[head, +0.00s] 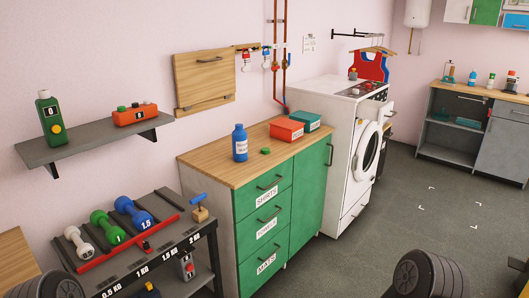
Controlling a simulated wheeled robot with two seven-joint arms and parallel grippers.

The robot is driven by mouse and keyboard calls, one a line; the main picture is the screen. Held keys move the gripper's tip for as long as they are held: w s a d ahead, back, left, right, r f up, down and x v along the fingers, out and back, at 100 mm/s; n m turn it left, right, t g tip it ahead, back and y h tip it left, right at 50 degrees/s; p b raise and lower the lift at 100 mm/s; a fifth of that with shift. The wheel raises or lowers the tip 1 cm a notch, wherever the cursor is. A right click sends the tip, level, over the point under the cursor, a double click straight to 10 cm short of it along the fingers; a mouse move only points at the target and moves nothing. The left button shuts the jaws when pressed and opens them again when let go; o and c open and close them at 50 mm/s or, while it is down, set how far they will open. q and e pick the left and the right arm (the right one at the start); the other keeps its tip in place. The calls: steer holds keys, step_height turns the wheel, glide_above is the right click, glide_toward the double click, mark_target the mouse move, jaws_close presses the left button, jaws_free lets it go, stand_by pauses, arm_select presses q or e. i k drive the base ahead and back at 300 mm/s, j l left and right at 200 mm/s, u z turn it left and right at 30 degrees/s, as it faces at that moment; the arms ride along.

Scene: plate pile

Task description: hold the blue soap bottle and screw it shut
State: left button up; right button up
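The blue soap bottle (240,145) stands upright on the wooden top of the green-fronted cabinet (208,169). Neither of my grippers shows in the head view. Only dark rounded parts, which look like my arm links, show at the bottom left and bottom right edges, well away from the bottle.
A red box (286,130) and a teal box (306,120) stand behind and right of the bottle. A white washing machine (342,150) adjoins the cabinet. A dumbbell rack (150,254) stands at front left. The wooden top around the bottle and the grey floor at right are clear.

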mark_target(239, 136)
steer(key=i+l+u, duration=0.1)
steer(key=u, duration=0.5)
steer(key=i+l+u, duration=0.2)
steer(key=l, duration=0.2)
steer(key=i+l+u, duration=0.1)
steer(key=l+u, duration=0.15)
steer(key=i+l+u, duration=0.2)
steer(key=l, duration=0.35)
steer(key=l+u, duration=0.25)
steer(key=l, duration=0.15)
steer(key=i+l, duration=0.1)
steer(key=l, duration=1.7)
steer(key=i+u, duration=0.05)
steer(key=i, duration=0.05)
